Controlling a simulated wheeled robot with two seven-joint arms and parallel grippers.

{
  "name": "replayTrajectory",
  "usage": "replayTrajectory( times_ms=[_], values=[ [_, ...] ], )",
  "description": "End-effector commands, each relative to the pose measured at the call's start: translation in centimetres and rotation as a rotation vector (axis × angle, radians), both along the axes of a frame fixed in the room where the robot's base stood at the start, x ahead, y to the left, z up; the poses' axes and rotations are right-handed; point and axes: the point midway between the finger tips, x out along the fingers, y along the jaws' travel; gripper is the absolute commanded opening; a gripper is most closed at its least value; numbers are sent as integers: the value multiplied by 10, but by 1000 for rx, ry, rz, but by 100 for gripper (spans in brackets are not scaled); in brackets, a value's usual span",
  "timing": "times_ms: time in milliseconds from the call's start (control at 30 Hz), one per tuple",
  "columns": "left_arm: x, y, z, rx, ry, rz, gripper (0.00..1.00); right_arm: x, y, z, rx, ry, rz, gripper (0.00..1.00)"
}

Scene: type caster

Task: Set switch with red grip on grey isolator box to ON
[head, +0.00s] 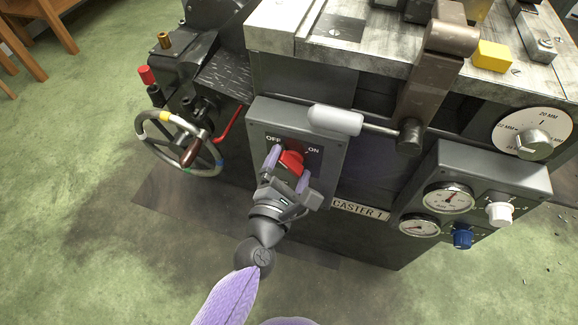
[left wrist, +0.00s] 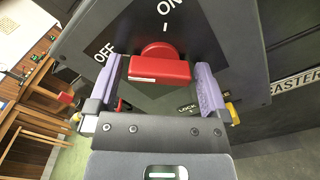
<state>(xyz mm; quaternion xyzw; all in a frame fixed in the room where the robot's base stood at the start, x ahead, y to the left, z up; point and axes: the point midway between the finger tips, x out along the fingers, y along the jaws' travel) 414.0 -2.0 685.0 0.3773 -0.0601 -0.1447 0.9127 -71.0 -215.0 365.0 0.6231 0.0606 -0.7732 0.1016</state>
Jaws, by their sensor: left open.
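The grey isolator box (head: 330,135) is on the front of the machine, with OFF at the left and ON at the right of its dark label plate. Its switch with the red grip (head: 291,161) sits below these words; it also shows in the left wrist view (left wrist: 160,68). My left gripper (head: 289,168) is open, with one purple finger on each side of the red grip. In the left wrist view small gaps show between the fingers and the grip. The fingers partly hide the plate; I cannot tell which word the grip points to. My right gripper is not in view.
A white-handled lever (head: 336,120) sticks out just above the box. A handwheel (head: 182,143) and a red lever (head: 229,123) are to its left. A gauge panel (head: 470,205) is at the right. Green floor lies open at the left.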

Motion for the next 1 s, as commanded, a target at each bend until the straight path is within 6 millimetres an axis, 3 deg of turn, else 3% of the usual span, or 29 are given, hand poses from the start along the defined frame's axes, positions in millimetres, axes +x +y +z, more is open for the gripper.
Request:
replayTrajectory(
  times_ms=[133, 500, 767, 1000],
  values=[
    [0, 0, 0, 1, 0, 0, 100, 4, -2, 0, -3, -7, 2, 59],
    [-1, 0, 0, 2, 0, 1, 22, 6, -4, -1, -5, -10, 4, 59],
    [0, 1, 0, 30, -10, 1, 20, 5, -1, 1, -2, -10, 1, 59],
    [-1, 0, 1, 158, -51, 1, 21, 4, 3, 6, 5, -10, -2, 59]
  ],
)
